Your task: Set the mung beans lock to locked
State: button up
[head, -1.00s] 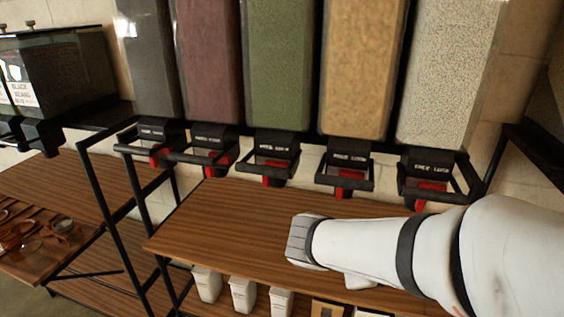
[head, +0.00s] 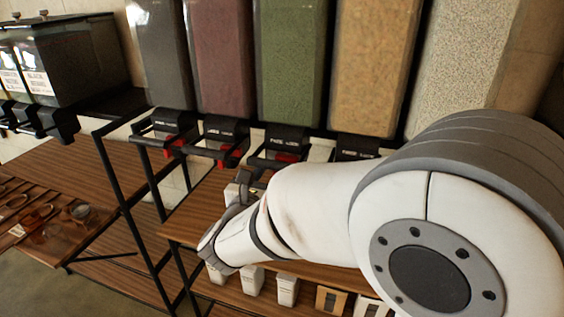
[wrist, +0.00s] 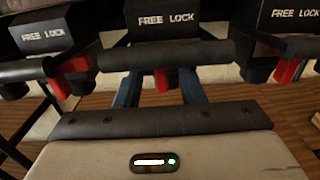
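The mung beans look to be the green dispenser (head: 290,60); its name is not readable. Its black lock housing (head: 283,140) hangs below with a red tab (head: 287,157). My gripper (head: 240,188) is just below the dispenser row, its tip partly hidden by my arm. In the wrist view, a lock housing marked FREE LOCK (wrist: 165,22) is straight ahead, with a black bar (wrist: 165,54) across its front. My two blue fingers (wrist: 161,90) are apart under the bar, with a red tab (wrist: 162,79) visible between them. I cannot tell whether they touch it.
Neighbouring lock housings stand close on the left (wrist: 38,33) and right (wrist: 292,18) in the wrist view, each with a red tab. A wooden shelf (head: 205,210) lies below, with white containers (head: 252,280) under it. My arm hides the rightmost lock.

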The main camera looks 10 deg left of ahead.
jog(key=shift+w+d, duration=0.1)
jog(key=shift+w, duration=0.7)
jog(key=shift+c, duration=0.4)
grip_shut()
